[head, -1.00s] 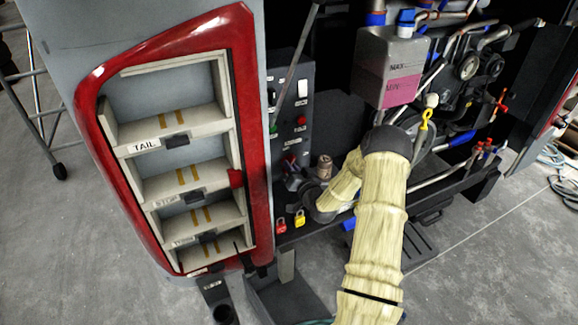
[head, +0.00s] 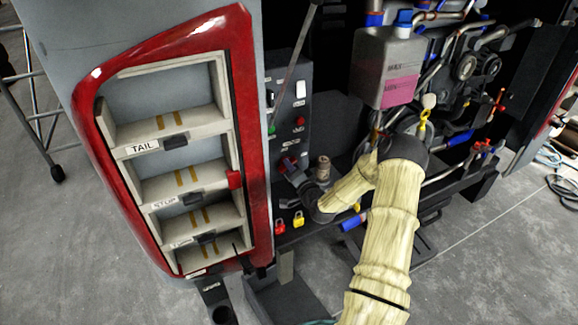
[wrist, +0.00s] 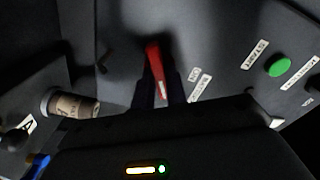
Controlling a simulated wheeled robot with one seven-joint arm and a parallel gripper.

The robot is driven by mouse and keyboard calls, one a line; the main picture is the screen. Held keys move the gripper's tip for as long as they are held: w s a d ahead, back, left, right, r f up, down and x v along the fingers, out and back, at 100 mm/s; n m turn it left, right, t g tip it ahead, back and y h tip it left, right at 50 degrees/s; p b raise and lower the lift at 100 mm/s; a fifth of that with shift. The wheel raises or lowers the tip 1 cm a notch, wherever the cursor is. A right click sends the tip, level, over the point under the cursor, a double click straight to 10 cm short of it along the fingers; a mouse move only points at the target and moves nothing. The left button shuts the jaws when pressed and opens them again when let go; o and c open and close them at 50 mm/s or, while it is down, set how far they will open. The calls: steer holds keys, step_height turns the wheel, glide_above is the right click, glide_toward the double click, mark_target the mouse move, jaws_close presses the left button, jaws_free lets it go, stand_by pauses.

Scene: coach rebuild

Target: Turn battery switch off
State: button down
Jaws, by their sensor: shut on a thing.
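The battery switch has a red handle (wrist: 153,60) standing out from the dark panel, with white labels beside it in the wrist view. My gripper (wrist: 158,92) has its two dark fingers on either side of the handle, shut on it. In the head view the red handle (head: 288,163) shows low on the control panel (head: 293,142), with my gripper (head: 291,172) against it. My wrist and the fingers cover the lower part of the switch.
A green button (wrist: 278,66) is right of the switch in the wrist view. A brown cylinder (head: 323,168) stands close to my wrist. A red padlock (head: 280,227) and a yellow padlock (head: 298,219) lie below. A coolant tank (head: 385,80) is above my arm.

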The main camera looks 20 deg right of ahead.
steer(key=shift+s+d+f, duration=0.1)
steer(key=shift+d+f, duration=0.15)
steer(key=shift+d, duration=0.05)
steer(key=m, duration=0.6)
steer(key=shift+a+f, duration=0.15)
steer(key=shift+f, duration=0.1)
steer(key=c, duration=1.2)
jaws_free()
steer(key=shift+r, duration=0.1)
steer(key=shift+c, duration=0.2)
steer(key=shift+s+r, duration=0.1)
steer(key=shift+r, duration=0.05)
